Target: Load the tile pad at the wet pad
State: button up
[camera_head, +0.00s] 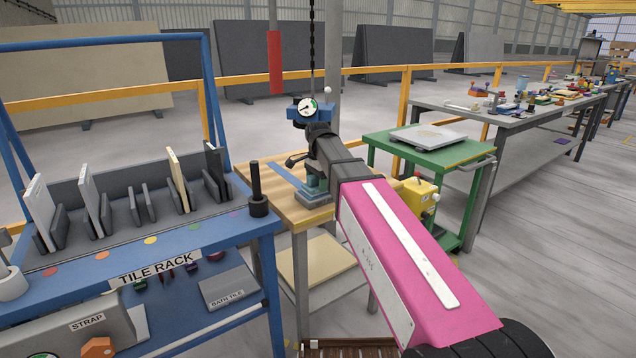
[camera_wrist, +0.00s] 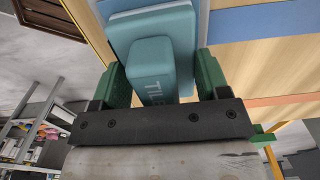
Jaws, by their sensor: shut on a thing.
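The tile pad is a teal block with a raised handle marked "TIL" (camera_wrist: 152,88) in the wrist view. My gripper (camera_wrist: 162,72) has its green fingers on both sides of that handle and is shut on it. In the head view my gripper (camera_head: 315,174) points down over the wooden table (camera_head: 262,187), with the teal pad (camera_head: 314,186) below it. A grey-blue flat piece (camera_head: 318,198) lies under the pad on the table. I cannot tell whether this is the wet pad, or whether the pad touches it. A blue strip (camera_head: 283,178) lies to the left on the tabletop.
A green cart (camera_head: 385,147) and yellow box (camera_head: 419,198) stand right.

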jog(key=shift+r, duration=3.45)
jog(key=s+d+f+n, duration=0.4)
jog(key=d+n, duration=0.1)
jog(key=d, duration=0.4)
jog(key=s+d+f+n, duration=0.4)
jog(key=d+n, duration=0.2)
jog(key=d, duration=0.4)
jog(key=shift+s, duration=0.15)
